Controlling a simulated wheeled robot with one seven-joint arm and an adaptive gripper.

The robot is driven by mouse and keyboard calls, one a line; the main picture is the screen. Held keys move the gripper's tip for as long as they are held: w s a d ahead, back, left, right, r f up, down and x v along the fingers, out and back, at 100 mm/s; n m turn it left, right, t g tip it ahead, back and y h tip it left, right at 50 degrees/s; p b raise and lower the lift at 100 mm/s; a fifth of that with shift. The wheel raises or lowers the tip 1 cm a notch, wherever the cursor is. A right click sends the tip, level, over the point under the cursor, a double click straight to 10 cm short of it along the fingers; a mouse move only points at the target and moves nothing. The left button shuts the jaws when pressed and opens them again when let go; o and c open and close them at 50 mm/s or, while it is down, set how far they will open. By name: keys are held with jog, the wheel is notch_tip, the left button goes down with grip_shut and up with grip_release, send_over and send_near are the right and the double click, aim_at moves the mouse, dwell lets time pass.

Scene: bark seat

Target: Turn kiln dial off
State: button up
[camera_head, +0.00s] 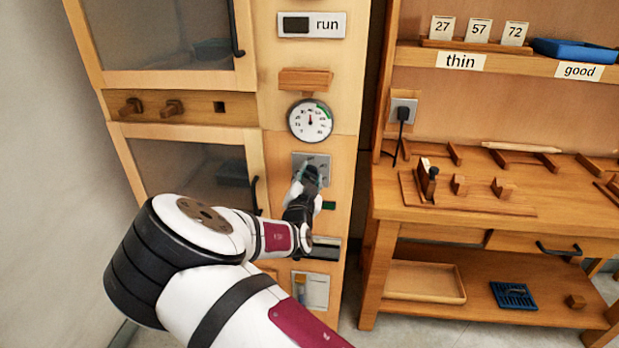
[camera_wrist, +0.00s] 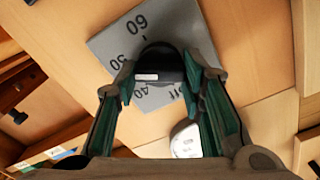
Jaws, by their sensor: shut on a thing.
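My gripper (camera_head: 308,182) is at the grey dial plate (camera_head: 299,160) on the wooden kiln's front column, below the round gauge. In the wrist view my gripper (camera_wrist: 162,78) is shut on the black kiln dial (camera_wrist: 165,58), with one green-padded finger on each side. The dial has a short white mark. The grey dial plate (camera_wrist: 112,42) around it shows 60, 50, 40 and part of the word "off", which is partly covered by the dial and a finger. In the head view my gripper hides the dial.
The round gauge (camera_head: 310,120) and a wooden handle block (camera_head: 305,80) are above the dial, under a "run" sign (camera_head: 326,25). Glass-fronted doors (camera_head: 190,175) are at left. A workbench (camera_head: 470,225) with blocks stands at right, beneath a shelf.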

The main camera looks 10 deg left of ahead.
jog(key=shift+n, duration=0.3)
jog(key=n, duration=0.5)
jog(key=shift+a, duration=0.1)
jog(key=n, duration=0.6)
jog(key=shift+a+n, duration=0.1)
jog(key=shift+n, duration=0.2)
jog(key=n, duration=0.6)
jog(key=shift+a+f, duration=0.1)
jog(key=n, duration=0.5)
jog(key=shift+f+n+b, duration=0.1)
jog(key=shift+n+b, duration=0.25)
jog(key=shift+n, duration=0.05)
jog(key=o, duration=1.2)
jog(key=shift+c, duration=0.2)
